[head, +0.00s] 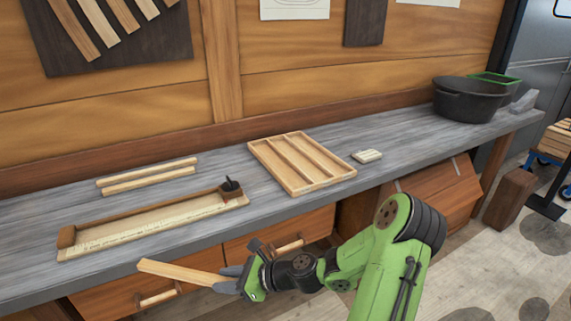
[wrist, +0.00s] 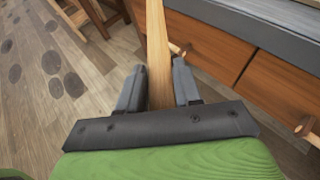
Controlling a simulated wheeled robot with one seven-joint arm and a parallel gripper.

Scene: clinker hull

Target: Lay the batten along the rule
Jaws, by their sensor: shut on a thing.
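My gripper (head: 230,279) is shut on one end of a pale wooden batten (head: 180,272). The batten sticks out to the left, in front of the bench's front edge and below the bench top. In the wrist view my gripper (wrist: 159,72) has the batten (wrist: 156,35) between its fingers, pointing away from the palm. The rule (head: 155,224) is a pale marked strip on the bench, beyond the held batten and apart from it. A brown wooden strip runs along its back, with a block (head: 67,238) at its left end and a dark knob (head: 231,184) at its right.
Two loose battens (head: 148,177) lie behind the rule. A slotted wooden tray (head: 254,150) and a small pale block (head: 367,155) are to the right. A black tub (head: 467,101) stands at the far right. Drawer handles (head: 156,296) project below the bench top.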

